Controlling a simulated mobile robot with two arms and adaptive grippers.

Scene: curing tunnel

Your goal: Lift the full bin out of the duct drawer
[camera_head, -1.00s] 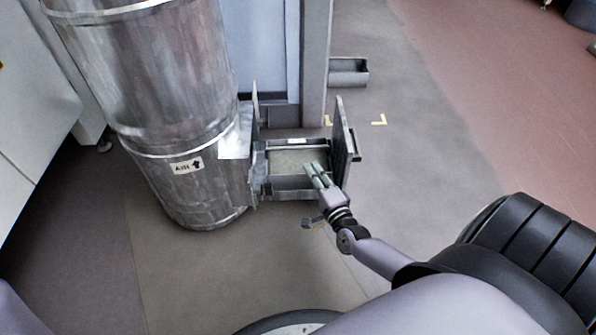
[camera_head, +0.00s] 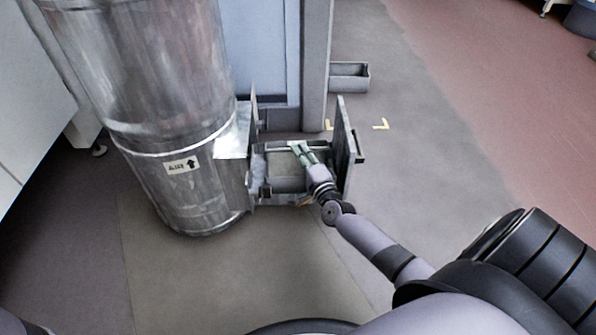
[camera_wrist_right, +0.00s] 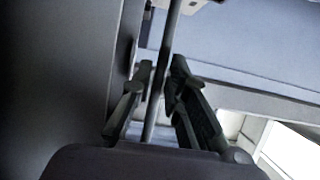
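A large metal duct (camera_head: 185,205) stands at left, with a drawer pulled out of its right side; the drawer's upright front plate (camera_head: 345,150) shows. A grey bin (camera_head: 285,185) sits in the drawer with pale grey material inside. My right gripper (camera_head: 301,152) reaches over the bin. In the right wrist view its two fingers (camera_wrist_right: 160,100) are apart, one on each side of a thin dark bar (camera_wrist_right: 167,45), with gaps beside it; it may be the bin's handle or rim, I cannot tell. My left gripper is not in view.
An empty grey bin (camera_head: 349,78) stands on the floor behind the drawer, near yellow corner marks (camera_head: 380,125). A grey post (camera_head: 315,70) rises close behind the drawer. The floor to the right of the drawer is clear.

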